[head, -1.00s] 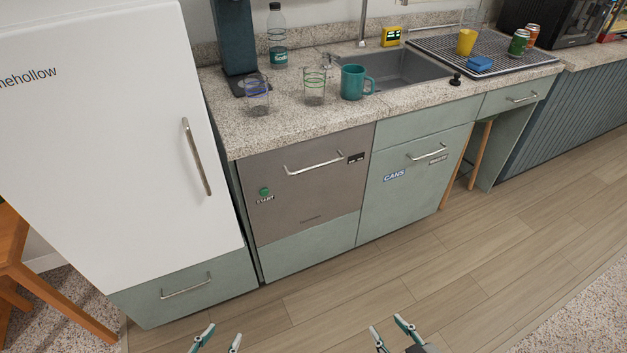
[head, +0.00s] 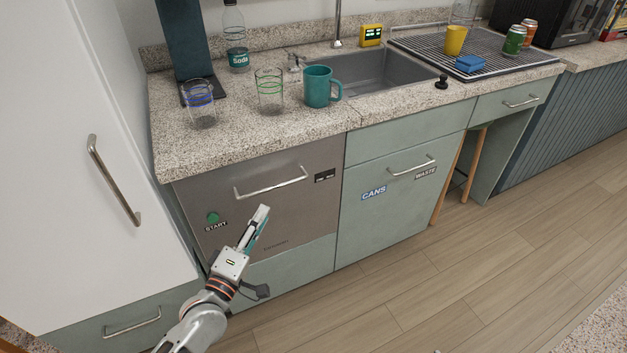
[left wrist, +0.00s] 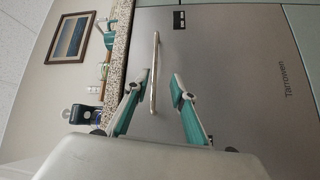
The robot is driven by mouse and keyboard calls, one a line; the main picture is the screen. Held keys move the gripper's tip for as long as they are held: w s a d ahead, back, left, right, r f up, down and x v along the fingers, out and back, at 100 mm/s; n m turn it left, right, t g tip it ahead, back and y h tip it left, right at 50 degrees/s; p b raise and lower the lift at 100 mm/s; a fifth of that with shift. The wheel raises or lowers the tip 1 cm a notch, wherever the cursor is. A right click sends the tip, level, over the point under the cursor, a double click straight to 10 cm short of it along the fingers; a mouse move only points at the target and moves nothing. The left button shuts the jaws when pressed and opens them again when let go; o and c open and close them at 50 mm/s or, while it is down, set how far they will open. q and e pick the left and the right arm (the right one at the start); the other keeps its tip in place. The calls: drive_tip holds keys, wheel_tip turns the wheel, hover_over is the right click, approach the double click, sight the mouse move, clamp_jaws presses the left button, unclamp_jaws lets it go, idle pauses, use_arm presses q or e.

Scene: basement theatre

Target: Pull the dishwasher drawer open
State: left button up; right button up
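The dishwasher drawer (head: 300,215) has a brushed metal front with a green START button (head: 213,217) and stands closed under the counter. Its silver bar handle (head: 271,184) runs across the upper part of the front. My left gripper (head: 260,213) is in front of the drawer, just below the handle in the head view. In the left wrist view the left gripper (left wrist: 156,91) is open, its teal fingers apart, with the handle (left wrist: 154,72) appearing in the gap between them. I see no contact with the handle. My right gripper is not in view.
On the counter above stand a teal mug (head: 319,87), two glasses, a soda bottle (head: 236,40) and a dark tall appliance. A white fridge (head: 70,180) is at left; a green cabinet (head: 390,205) labelled CANS and WASTE is at right. Wood floor in front is clear.

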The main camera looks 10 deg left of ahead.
sight(276, 187)
use_arm(q)
drive_tip(key=shift+n+t, duration=0.3)
drive_tip(key=shift+n, duration=0.5)
drive_tip(key=x, duration=1)
drive_tip(key=shift+w+r+b, duration=0.1)
drive_tip(key=shift+r+b, duration=0.25)
drive_tip(key=shift+b, duration=0.05)
clamp_jaws()
